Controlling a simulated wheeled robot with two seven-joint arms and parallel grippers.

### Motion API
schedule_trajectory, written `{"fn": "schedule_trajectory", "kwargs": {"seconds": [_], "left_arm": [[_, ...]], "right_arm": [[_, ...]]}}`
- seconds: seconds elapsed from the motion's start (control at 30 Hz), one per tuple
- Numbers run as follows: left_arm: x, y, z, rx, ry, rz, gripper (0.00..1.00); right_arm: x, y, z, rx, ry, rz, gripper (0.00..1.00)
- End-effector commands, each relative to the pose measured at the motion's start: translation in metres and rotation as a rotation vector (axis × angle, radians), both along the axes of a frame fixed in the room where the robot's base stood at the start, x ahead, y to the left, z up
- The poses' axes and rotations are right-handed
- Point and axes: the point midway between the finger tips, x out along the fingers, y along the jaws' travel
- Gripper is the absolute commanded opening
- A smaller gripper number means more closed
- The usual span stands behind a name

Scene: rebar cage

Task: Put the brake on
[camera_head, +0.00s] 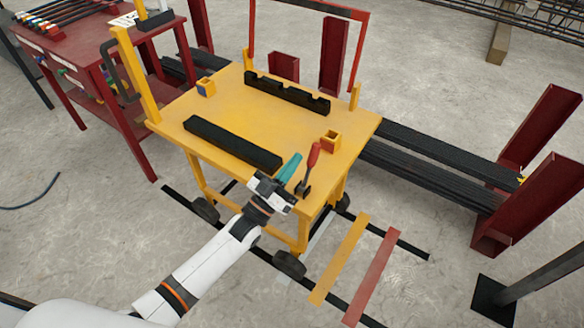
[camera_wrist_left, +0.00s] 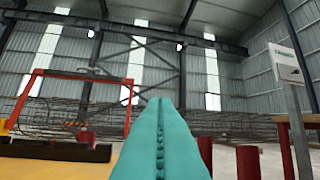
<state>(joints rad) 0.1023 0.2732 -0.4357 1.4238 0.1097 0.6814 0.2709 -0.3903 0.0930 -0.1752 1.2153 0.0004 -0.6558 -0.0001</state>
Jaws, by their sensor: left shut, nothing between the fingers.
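A red-handled lever (camera_head: 312,160), likely the brake, stands upright on a dark base at the near right corner of the yellow cart (camera_head: 221,99). My left gripper (camera_head: 292,163) has teal fingers. It is shut and empty, just left of the lever, over the cart's near edge. The gap between fingers and lever looks small; I cannot tell whether they touch. In the left wrist view the closed teal fingers (camera_wrist_left: 160,140) point forward and the lever does not show. My right gripper is not in view.
Black notched blocks (camera_head: 232,143) lie on the cart top. A red frame (camera_head: 362,50) rises at its far side. A red table (camera_head: 93,48) stands at left. Yellow (camera_head: 340,259) and red (camera_head: 372,278) floor strips lie in front.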

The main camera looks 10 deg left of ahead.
Motion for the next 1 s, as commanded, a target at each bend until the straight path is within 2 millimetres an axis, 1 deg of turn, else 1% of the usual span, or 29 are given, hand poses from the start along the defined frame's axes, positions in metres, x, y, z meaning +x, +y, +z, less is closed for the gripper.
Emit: {"fn": "schedule_trajectory", "kwargs": {"seconds": [0.1,0.2,0.4,0.6,1.0], "left_arm": [[-0.024,0.013,-0.009,0.002,0.006,-0.001,0.0],[-0.043,0.024,-0.016,0.002,0.005,0.001,0.0],[-0.072,0.039,-0.026,0.001,0.003,-0.001,0.0],[-0.083,0.046,-0.029,0.001,0.001,0.0,0.0],[-0.084,0.046,-0.029,0.0,0.0,0.0,0.0]], "right_arm": [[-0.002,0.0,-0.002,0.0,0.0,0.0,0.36],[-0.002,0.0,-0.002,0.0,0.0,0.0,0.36],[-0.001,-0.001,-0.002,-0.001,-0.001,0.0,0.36],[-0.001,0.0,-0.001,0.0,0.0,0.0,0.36],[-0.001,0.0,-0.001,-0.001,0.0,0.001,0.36]]}}
